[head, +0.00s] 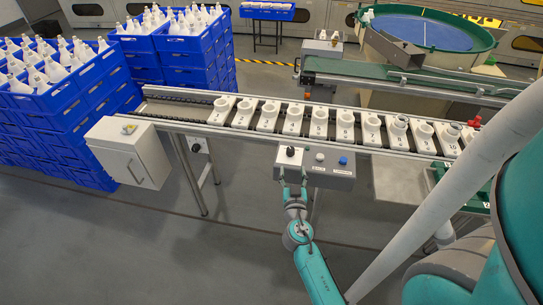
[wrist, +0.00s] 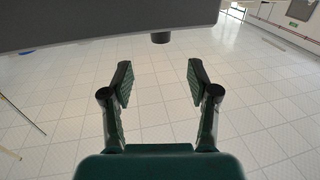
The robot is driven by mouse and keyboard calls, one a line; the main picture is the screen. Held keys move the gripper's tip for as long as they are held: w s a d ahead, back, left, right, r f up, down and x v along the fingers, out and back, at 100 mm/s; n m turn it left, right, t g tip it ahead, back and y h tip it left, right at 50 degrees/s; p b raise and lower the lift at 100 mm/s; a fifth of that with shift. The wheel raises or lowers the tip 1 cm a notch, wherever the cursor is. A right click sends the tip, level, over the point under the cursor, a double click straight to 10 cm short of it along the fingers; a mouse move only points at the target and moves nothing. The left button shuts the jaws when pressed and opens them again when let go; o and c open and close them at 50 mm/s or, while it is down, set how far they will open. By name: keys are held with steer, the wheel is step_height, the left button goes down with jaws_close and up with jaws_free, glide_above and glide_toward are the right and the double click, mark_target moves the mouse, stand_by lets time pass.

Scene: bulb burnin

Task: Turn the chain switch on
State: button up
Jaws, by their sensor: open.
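A grey control box (head: 317,172) hangs on the front of the chain conveyor (head: 240,132). On its top are a black knob (head: 290,151), which looks like the switch, a white button (head: 320,157) and a blue button (head: 343,160). The labels are too small to read. My gripper (head: 292,186) is in front of the box's left end, below the knob. In the wrist view my gripper (wrist: 159,76) is open and empty. A dark knob (wrist: 160,38) sticks out past the box's edge (wrist: 100,28), centred between the fingers and beyond their tips. The knob's setting cannot be told.
White numbered holders (head: 268,116) line the conveyor. A white cabinet (head: 130,150) stands left of the box. Blue crates of bulbs (head: 75,110) are stacked at the left. A green belt (head: 400,80) runs behind. The floor (head: 200,255) in front is clear.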

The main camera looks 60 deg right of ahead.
mark_target(291, 153)
steer(key=shift+w+d+r, duration=0.15)
steer(key=shift+w+d, duration=0.2)
steer(key=shift+d, duration=0.05)
steer(key=x, duration=1)
steer(key=shift+a, duration=0.1)
jaws_close()
